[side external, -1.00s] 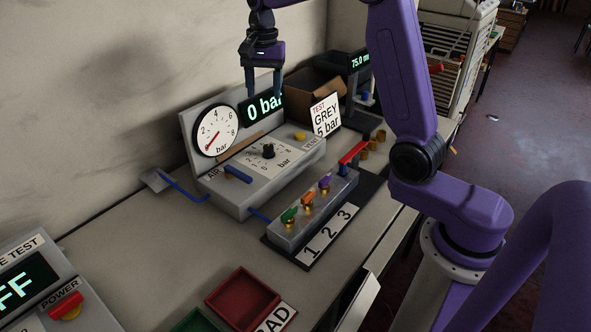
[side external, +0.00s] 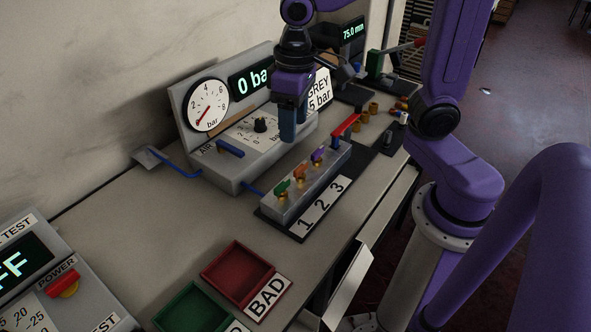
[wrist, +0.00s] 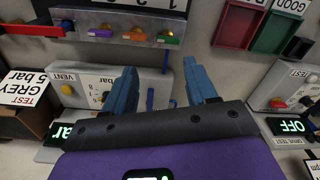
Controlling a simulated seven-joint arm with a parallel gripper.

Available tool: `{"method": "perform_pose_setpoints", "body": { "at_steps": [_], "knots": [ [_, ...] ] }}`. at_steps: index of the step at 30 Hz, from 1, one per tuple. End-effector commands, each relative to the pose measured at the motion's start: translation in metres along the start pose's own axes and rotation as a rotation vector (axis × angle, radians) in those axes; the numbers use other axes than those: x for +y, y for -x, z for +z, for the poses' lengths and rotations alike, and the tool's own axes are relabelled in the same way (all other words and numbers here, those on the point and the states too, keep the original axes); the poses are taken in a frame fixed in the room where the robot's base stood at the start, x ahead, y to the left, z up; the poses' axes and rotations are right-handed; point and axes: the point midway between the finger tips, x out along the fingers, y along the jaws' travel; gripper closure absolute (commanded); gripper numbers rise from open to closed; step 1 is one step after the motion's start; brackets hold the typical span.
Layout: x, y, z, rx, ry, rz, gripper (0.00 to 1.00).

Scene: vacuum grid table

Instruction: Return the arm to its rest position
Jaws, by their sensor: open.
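My gripper (side external: 293,130) hangs in the air with its blue fingers pointing down, in front of the air panel (side external: 232,165) and behind the valve block (side external: 310,185) in the side view. In the wrist view my gripper (wrist: 160,68) shows two fingers spread apart with nothing between them. The gripper covers part of the "0 bar" display (side external: 247,80) and the GREY 5 bar sign (side external: 320,90) in the side view. My arm reaches in from the right, with its elbow bent. No contact with the bench or panel is visible.
The valve block carries green, orange and purple handles and a red lever (side external: 346,124). A red tray (side external: 206,274) and green tray (side external: 162,318) lie at the front. A power box (side external: 40,280) stands at lower left. Bare bench lies between the panel and trays.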

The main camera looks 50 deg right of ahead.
Motion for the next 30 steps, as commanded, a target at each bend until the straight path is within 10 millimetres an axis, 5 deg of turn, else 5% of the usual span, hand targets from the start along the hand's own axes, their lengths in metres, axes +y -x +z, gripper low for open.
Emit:
{"method": "perform_pose_setpoints", "body": {
  "at_steps": [15,21,30],
  "knots": [
    [-0.016,-0.025,0.134,0.000,0.660,-0.007,0.43],
    [-0.013,-0.030,0.157,0.000,0.777,-0.009,0.43],
    [-0.013,-0.030,0.160,-0.001,0.794,-0.009,0.43]
  ]
}}
